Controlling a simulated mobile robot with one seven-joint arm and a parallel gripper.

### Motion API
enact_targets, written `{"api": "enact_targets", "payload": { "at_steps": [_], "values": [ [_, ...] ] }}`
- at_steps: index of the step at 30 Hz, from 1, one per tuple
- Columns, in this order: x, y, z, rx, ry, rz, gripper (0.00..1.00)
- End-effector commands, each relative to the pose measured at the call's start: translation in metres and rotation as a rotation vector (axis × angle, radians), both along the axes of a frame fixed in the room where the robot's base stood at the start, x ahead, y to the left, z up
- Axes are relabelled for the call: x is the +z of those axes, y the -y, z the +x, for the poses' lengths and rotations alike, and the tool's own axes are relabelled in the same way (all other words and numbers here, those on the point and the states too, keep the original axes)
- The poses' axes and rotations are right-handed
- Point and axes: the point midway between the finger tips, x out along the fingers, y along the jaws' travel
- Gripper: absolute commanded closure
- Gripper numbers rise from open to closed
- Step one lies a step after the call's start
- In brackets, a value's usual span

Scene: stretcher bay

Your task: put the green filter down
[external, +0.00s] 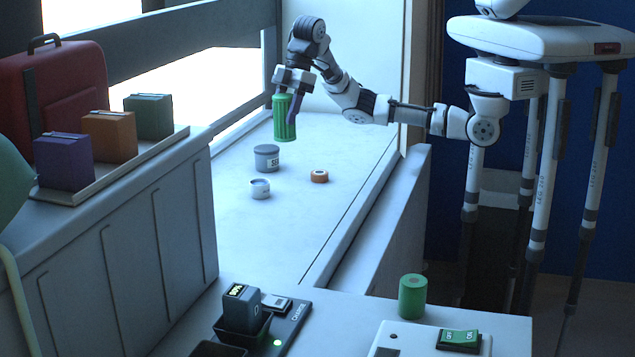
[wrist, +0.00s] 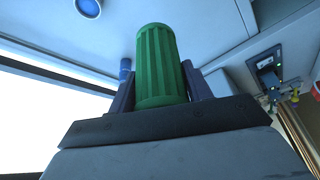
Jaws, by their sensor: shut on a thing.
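The green filter (external: 285,118) is a ribbed green cylinder, held upright above the white surface (external: 330,135) by the window. My gripper (external: 284,97) is shut on it from above, with dark fingers on either side. In the wrist view the green filter (wrist: 160,65) stands between the two fingers of my gripper (wrist: 158,88). Clear air shows between the filter's lower end and the white surface in the external view.
Another green cylinder (external: 412,296) stands on the front counter. A ledge (external: 362,215) borders the surface's right side. Free room lies around the small items.

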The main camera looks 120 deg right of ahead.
Motion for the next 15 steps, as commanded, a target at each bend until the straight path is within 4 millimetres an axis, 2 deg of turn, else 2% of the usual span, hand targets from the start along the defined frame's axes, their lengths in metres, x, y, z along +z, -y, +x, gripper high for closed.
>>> {"api": "enact_targets", "payload": {
  "at_steps": [1, 3, 8, 11, 15],
  "values": [
    [0.002, 0.010, -0.012, 0.019, 0.005, -0.002, 0.77],
    [0.001, 0.019, -0.025, 0.047, 0.007, -0.004, 0.77],
    [-0.003, 0.028, -0.041, 0.083, 0.009, -0.008, 0.77],
    [-0.017, 0.029, -0.044, 0.089, 0.008, -0.008, 0.77],
    [-0.051, 0.029, -0.044, 0.087, 0.007, -0.007, 0.77]
  ]
}}
